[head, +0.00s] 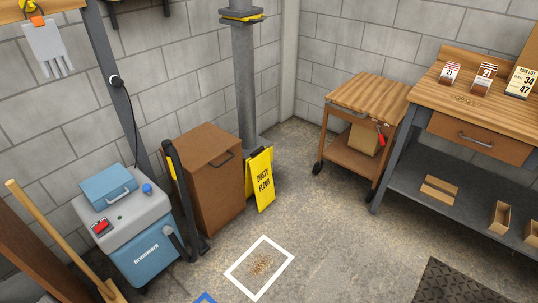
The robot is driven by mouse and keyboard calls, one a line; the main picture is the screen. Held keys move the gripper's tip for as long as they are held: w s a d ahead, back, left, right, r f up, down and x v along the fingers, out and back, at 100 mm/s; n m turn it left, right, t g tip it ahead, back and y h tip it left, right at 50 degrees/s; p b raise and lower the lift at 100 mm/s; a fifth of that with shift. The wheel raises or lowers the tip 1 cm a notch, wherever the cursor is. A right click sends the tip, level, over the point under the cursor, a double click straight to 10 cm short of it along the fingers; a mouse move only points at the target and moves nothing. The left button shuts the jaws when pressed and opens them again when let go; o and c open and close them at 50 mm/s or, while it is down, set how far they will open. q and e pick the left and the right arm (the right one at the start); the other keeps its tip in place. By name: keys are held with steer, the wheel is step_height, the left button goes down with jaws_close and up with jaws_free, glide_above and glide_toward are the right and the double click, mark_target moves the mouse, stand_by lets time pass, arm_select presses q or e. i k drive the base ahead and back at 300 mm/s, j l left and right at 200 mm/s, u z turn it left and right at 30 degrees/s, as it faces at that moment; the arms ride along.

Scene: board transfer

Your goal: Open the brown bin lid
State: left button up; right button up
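The brown bin (213,193) stands on the floor against the block wall, left of the middle in the head view. Its flat brown lid (203,143) looks closed, with a dark handle (223,159) near the front right edge. A dark upright with a yellow part stands in front of the bin's left side and hides some of it. Neither of my grippers is in view.
A blue and grey machine (141,238) stands left of the bin. A yellow floor sign (260,180) and a grey column (245,85) stand right of it. A wooden cart (367,98) and workbench (470,105) are at right. The middle floor is open.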

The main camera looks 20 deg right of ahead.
mark_target(197, 147)
steer(key=z, duration=0.15)
steer(key=i+l+u, duration=0.25)
steer(key=i+l, duration=0.4)
steer(key=i, duration=0.15)
